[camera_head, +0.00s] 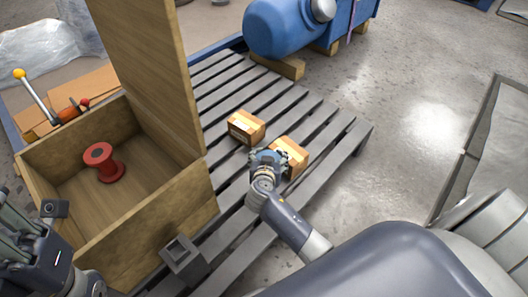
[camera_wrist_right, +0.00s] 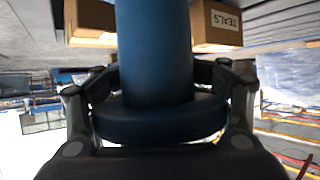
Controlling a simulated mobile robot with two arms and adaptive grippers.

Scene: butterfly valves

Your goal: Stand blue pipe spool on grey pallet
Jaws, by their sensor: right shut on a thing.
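The blue pipe spool (camera_wrist_right: 155,55) is held in my right gripper (camera_wrist_right: 158,105), with the fingers on either side just beyond its near flange. In the head view my right gripper (camera_head: 267,163) is over the grey pallet (camera_head: 313,112), beside two cardboard boxes. Only a little of the blue spool (camera_head: 266,155) shows there. The spool's far end is out of the wrist view, so I cannot tell whether it touches the slats. My left gripper (camera_head: 32,240) is at the lower left, outside the wooden crate; its fingertips are unclear.
One cardboard box (camera_head: 246,127) and another (camera_head: 290,156) sit on the pallet close to my right gripper. A wooden crate (camera_head: 160,215) with a raised lid holds a red spool (camera_head: 103,162). A blue tank (camera_head: 283,27) stands behind. Slats at the pallet's right are bare.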

